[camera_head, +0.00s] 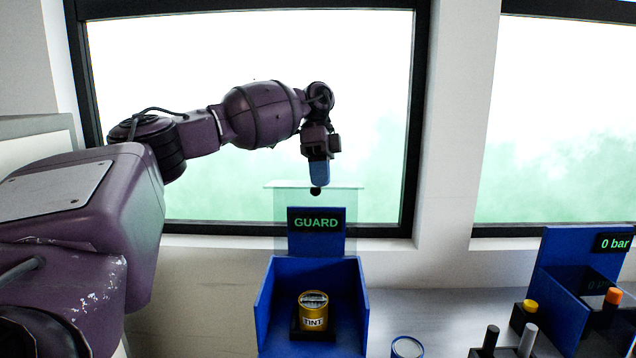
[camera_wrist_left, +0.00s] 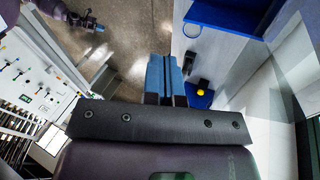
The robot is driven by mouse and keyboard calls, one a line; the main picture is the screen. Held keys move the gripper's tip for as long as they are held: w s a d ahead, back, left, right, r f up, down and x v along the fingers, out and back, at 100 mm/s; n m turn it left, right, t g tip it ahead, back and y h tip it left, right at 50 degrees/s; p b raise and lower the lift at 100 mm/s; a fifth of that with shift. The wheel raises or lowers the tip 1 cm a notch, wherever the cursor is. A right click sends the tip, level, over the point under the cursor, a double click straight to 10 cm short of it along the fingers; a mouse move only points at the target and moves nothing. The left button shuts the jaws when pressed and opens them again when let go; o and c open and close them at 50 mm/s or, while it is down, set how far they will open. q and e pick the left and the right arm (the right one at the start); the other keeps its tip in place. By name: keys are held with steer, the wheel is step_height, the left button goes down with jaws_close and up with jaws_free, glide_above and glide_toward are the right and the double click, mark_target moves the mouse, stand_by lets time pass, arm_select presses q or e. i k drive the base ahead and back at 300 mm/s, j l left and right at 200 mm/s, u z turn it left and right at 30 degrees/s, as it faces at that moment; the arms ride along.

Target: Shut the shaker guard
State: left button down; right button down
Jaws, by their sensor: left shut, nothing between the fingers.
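The shaker guard (camera_head: 350,210) is a clear panel that stands up at the back of the blue shaker box (camera_head: 263,310), behind or around a dark GUARD sign (camera_head: 316,222). The box is open at the top, and a gold TINT can (camera_head: 313,318) sits inside it on a black holder. My left gripper (camera_head: 317,188) points down at the guard's top edge, shut and empty. I cannot tell whether its tip touches the panel. Its blue fingers also show closed together in the left wrist view (camera_wrist_left: 166,75).
A blue-rimmed round pot (camera_head: 407,347) stands right of the box. Farther right are a blue stand with a 0 bar display (camera_head: 614,243) and several knobs, including a yellow one (camera_head: 530,306). A window frame and wall rise behind. The bench between box and stand is mostly clear.

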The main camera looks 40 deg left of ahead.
mark_target(315, 191)
steer(key=i+j, duration=0.75)
steer(key=j, duration=0.2)
